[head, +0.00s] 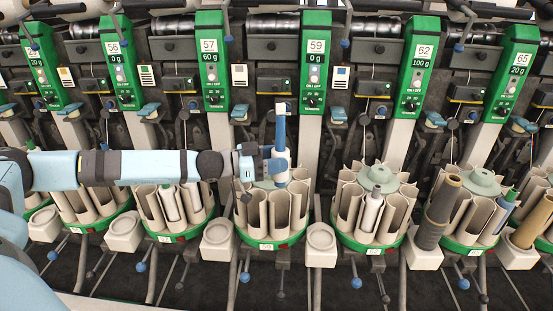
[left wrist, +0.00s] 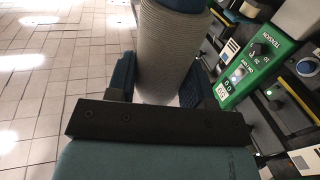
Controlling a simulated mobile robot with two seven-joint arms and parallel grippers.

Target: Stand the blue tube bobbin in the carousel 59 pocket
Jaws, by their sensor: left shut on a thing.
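The blue tube bobbin (head: 280,132) is upright in my left gripper (head: 276,163), with its blue end pointing up. The left wrist view shows its pale ribbed winding (left wrist: 172,50) between the two dark fingers of the gripper (left wrist: 165,92), which is shut on it. The bobbin stands over the carousel (head: 268,243) below the green panel marked 59 (head: 315,62). My gripper and the bobbin hide part of the rear pockets. I cannot tell whether the bobbin's lower end is inside a pocket or above it. My right gripper is not in view.
Neighbouring carousels (head: 180,236) (head: 368,245) hold upright tubes, some in pale colours. Levers with blue knobs (head: 356,283) stick out in front. Tiled floor (left wrist: 50,70) shows left in the wrist view.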

